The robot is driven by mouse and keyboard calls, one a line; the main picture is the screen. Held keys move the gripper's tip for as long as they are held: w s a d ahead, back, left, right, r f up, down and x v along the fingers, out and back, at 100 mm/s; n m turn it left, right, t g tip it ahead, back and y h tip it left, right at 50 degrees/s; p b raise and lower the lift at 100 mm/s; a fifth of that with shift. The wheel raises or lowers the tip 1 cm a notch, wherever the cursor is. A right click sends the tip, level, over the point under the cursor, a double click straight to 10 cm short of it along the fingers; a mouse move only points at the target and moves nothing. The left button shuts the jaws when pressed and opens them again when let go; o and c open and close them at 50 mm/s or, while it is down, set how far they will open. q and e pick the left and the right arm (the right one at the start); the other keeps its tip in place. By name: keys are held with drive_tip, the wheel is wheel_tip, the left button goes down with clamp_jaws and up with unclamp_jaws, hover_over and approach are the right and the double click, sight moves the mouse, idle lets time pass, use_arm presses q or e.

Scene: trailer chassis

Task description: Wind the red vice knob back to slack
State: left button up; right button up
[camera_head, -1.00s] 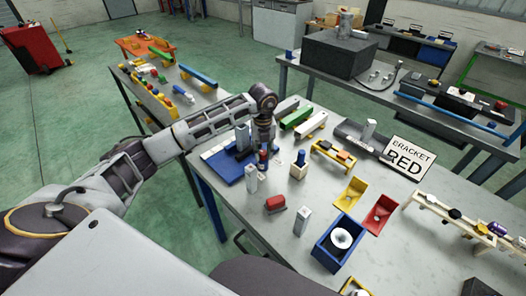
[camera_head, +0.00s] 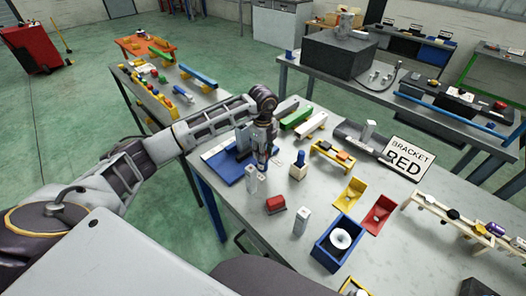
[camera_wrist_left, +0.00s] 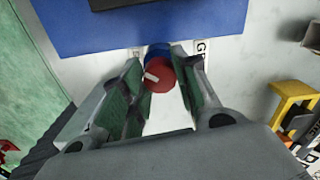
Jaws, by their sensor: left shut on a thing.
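The red vice knob (camera_wrist_left: 158,76) sits between the two fingers of my left gripper (camera_wrist_left: 159,66) in the left wrist view. It has a pale mark on its face and a blue collar behind it. The fingers are shut on it from both sides. In the head view my left gripper (camera_head: 262,160) points down at the front right of the blue vice base (camera_head: 228,172), and its fingers mostly hide the knob. The grey vice body (camera_head: 243,141) stands on the base, partly hidden by the arm. My right gripper is not in view.
A blue-topped peg block (camera_head: 298,168), a red block (camera_head: 276,204) and a grey upright block (camera_head: 301,221) stand close to the gripper. A blue bin (camera_head: 328,257) and yellow and red trays lie to the right.

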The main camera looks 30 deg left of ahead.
use_arm(q)
drive_tip(key=n, duration=0.4)
drive_tip(key=shift+r+p, duration=0.1)
drive_tip(key=shift+p, duration=0.25)
drive_tip(key=shift+n+p, duration=0.3)
drive_tip(key=shift+n, duration=1.2)
drive_tip(key=o, duration=1)
drive_tip(key=shift+o, duration=0.2)
drive_tip(key=shift+r, duration=0.1)
wheel_tip(320, 180, up, 12)
drive_tip(key=shift+f, duration=0.2)
